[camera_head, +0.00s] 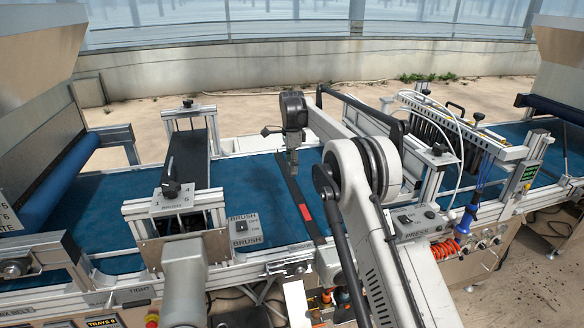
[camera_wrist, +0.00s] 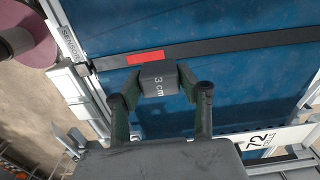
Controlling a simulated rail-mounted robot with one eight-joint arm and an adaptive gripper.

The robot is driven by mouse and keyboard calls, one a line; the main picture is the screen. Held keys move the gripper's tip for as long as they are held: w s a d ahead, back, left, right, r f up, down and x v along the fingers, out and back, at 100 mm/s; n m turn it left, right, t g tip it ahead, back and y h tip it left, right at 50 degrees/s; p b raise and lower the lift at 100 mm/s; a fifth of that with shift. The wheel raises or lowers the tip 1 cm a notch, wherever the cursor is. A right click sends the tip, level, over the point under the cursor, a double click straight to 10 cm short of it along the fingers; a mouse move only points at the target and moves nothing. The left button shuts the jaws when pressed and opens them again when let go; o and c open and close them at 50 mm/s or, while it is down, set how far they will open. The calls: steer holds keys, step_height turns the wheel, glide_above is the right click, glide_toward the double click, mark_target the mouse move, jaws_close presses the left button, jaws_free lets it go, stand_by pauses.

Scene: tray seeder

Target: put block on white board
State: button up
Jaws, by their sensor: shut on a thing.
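My gripper (camera_head: 293,163) points down over the blue belt, close to a black bar, in the head view. In the wrist view my gripper (camera_wrist: 158,88) is shut on a small dark grey block (camera_wrist: 158,79) marked "3 cm". The block is between the two fingertips, and the belt and the bar show beyond it. Whether it touches the belt is not clear. In the head view the block is too small to make out.
The black bar (camera_head: 301,205) with a red mark crosses the blue belt (camera_head: 255,190). A brush unit (camera_head: 187,200) stands to the left and a press frame (camera_head: 455,135) to the right. The belt between bar and brush unit is clear.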

steer(key=r+p, duration=0.3)
steer(key=r, duration=0.2)
steer(key=r+p, duration=0.2)
steer(key=shift+s+d+r+p, duration=0.15)
steer(key=shift+d+r+p, duration=0.2)
steer(key=shift+s+d+f+b, duration=0.1)
steer(key=shift+s+f+b, duration=0.05)
steer(key=shift+s+b, duration=0.3)
steer(key=s+d+b, duration=0.1)
steer(key=s+d, duration=0.2)
steer(key=s, duration=1.6)
steer(key=s+d+b, duration=0.2)
steer(key=s+d, duration=0.1)
steer(key=s, duration=1.6)
steer(key=shift+d+b, duration=0.2)
steer(key=shift+b, duration=0.1)
steer(key=shift+r, duration=0.2)
steer(key=s+r+p, duration=0.4)
steer(key=s+p, duration=0.1)
steer(key=p, duration=0.1)
steer(key=shift+d+r, duration=0.35)
steer(key=shift+d, duration=0.05)
